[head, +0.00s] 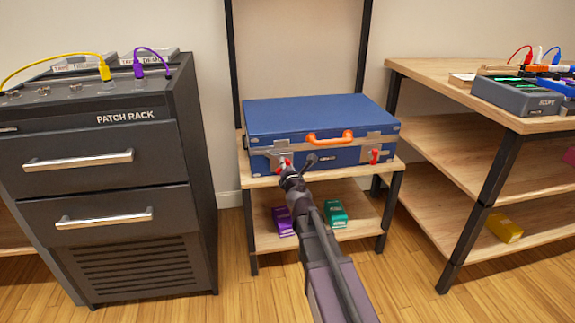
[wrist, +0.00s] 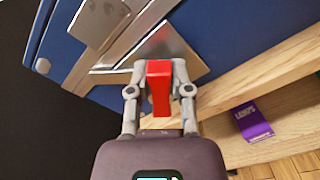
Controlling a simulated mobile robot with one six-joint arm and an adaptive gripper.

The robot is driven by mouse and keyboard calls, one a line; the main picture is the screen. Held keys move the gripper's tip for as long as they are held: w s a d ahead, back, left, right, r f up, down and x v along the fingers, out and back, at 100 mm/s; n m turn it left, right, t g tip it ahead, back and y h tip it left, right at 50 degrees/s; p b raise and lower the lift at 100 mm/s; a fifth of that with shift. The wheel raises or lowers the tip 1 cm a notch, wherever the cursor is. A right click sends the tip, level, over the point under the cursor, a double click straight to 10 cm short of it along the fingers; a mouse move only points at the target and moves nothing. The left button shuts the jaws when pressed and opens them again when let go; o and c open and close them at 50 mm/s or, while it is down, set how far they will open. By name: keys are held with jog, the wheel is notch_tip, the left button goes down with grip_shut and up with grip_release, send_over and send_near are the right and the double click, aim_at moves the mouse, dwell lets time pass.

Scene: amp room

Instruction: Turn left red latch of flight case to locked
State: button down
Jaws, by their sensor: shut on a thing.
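The blue flight case (head: 310,116) lies closed on the upper shelf of a small wooden stand, with an orange handle (head: 330,138) on its front. Its left red latch (head: 284,161) is at the front left, partly hidden by my gripper (head: 287,168). In the wrist view the left red latch (wrist: 159,80) stands between the two fingers of my gripper (wrist: 160,92), which are shut on it. The right red latch (head: 375,156) shows at the front right of the case, untouched.
A black patch rack (head: 100,170) stands close on the left. A wooden bench (head: 470,115) with devices is on the right. A purple box (head: 282,221) and a green box (head: 336,214) lie on the stand's lower shelf. Floor shows between the furniture.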

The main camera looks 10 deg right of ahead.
jog(key=m, duration=0.5)
jog(key=shift+d+f+m, duration=0.25)
jog(key=shift+f+m, duration=0.05)
jog(key=shift+f+m+b, duration=0.15)
jog(key=shift+m+b, duration=0.1)
jog(key=shift+m, duration=0.9)
jog(key=shift+f+m+b, duration=0.1)
jog(key=shift+m+b, duration=0.15)
jog(key=shift+m, duration=0.9)
jog(key=c, duration=0.5)
grip_release()
jog(key=shift+c, duration=0.2)
jog(key=shift+s, duration=0.1)
